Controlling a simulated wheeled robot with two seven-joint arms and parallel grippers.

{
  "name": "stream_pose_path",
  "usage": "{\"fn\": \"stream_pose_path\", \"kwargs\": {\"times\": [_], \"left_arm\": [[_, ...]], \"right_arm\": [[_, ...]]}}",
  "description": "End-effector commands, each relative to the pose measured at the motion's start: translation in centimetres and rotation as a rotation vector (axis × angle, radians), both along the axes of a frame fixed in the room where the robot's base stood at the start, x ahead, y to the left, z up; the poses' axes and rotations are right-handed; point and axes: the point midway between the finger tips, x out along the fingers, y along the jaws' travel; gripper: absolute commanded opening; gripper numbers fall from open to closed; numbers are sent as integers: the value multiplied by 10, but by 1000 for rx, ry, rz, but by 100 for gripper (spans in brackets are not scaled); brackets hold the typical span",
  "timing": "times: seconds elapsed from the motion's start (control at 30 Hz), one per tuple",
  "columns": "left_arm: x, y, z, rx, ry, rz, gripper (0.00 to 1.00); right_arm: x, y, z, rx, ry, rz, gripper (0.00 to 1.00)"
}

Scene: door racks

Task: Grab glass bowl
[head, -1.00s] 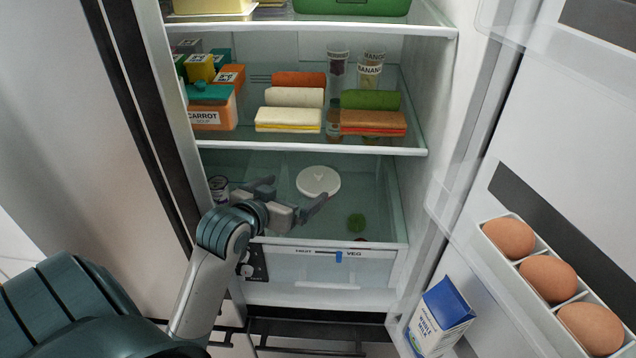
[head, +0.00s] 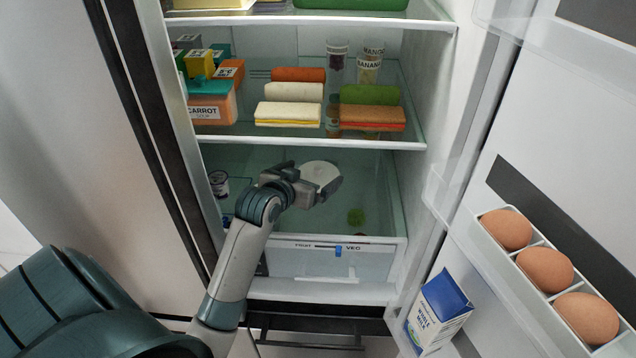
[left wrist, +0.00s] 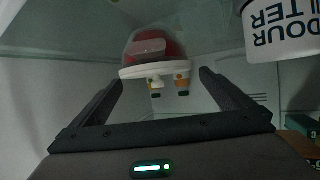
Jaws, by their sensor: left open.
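The glass bowl shows in the left wrist view, which is upside down, as a clear bowl (left wrist: 138,38) with red contents and a round white lid (left wrist: 156,70). In the head view only its white lid (head: 318,168) shows clearly, inside the fridge's lower compartment, partly covered by my gripper. My left gripper (head: 312,182) reaches in over the drawer front. Its fingers are open, one on each side of the lid in the left wrist view (left wrist: 162,78), with no clear contact. My right gripper is not in view.
The drawer front (head: 330,262) lies below my arm. A glass shelf (head: 300,142) with sandwiches and boxes is above. An odour filter (left wrist: 282,28) shows in the wrist view. The open door holds eggs (head: 545,270) and milk (head: 438,312).

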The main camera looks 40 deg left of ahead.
Motion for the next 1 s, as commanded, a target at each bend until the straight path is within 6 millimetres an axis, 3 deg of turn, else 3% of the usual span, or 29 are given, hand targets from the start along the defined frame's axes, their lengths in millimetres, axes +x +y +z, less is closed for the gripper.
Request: {"fn": "stream_pose_path", "kwargs": {"times": [0.2,0.67,1.0], "left_arm": [[19,3,-7,0,-1,0,100],[23,3,-10,-1,1,0,100],[57,4,-28,-2,1,0,100]], "right_arm": [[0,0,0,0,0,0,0],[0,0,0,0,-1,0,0],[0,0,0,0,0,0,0]]}}
